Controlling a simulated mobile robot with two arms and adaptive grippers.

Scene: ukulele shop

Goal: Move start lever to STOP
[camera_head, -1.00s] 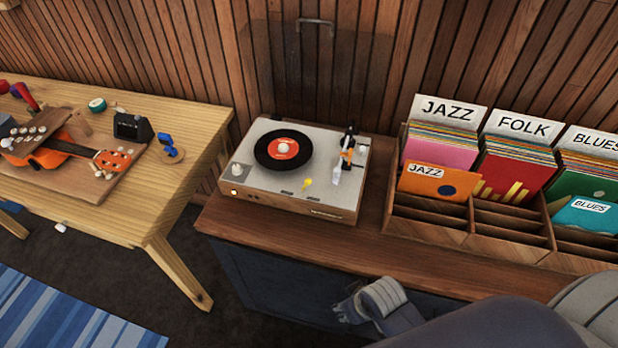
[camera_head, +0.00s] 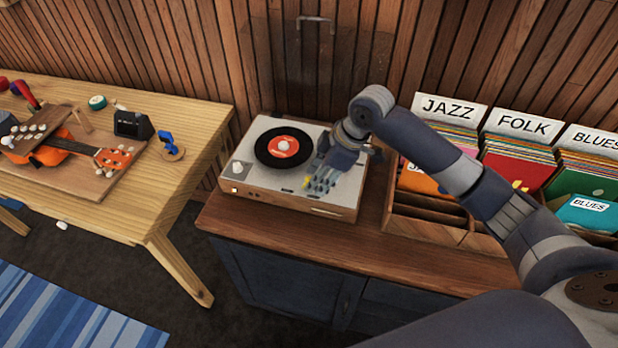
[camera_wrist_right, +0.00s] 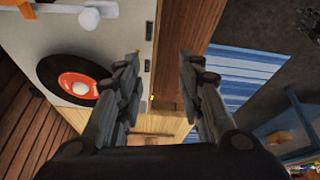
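The record player (camera_head: 258,180) stands on the wooden cabinet, with a black record (camera_head: 265,148) with a red label on it. The small yellow lever (camera_head: 306,183) is near the front edge of its top, partly covered by my right gripper (camera_head: 320,184). The gripper reaches down over the right front of the player. In the right wrist view my gripper (camera_wrist_right: 160,57) is open, its two fingers apart. A tiny yellow bit (camera_wrist_right: 151,98) shows between them, close to the player's edge. Contact with the lever cannot be told. My left gripper is out of view.
A record rack (camera_head: 425,226) with JAZZ, FOLK and BLUES dividers stands to the right, under my right arm. A wooden table (camera_head: 180,190) with an orange ukulele (camera_head: 52,155) is at the left. The wood-slat wall is close behind the player.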

